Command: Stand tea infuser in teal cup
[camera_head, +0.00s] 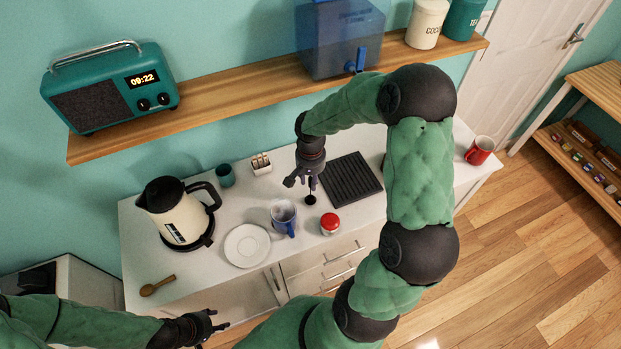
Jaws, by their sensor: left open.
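A small teal cup (225,175) stands upright at the back of the white counter, behind the kettle's right side. A small dark object with a thin stem (310,200), which looks like the tea infuser, is just below my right gripper (302,184). The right gripper points down over the counter, left of the black ridged mat. I cannot tell whether its fingers are closed on the stem, or whether the dark end touches the counter. My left gripper (217,322) is open and empty, low in front of the counter's front edge.
A cream kettle (177,211), a white plate (247,246), a blue mug (283,211), a red-lidded jar (330,223), a white rack (261,163), a black ridged mat (350,180) and a wooden spoon (157,286) occupy the counter (205,275). A wooden shelf (225,105) overhangs the back.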

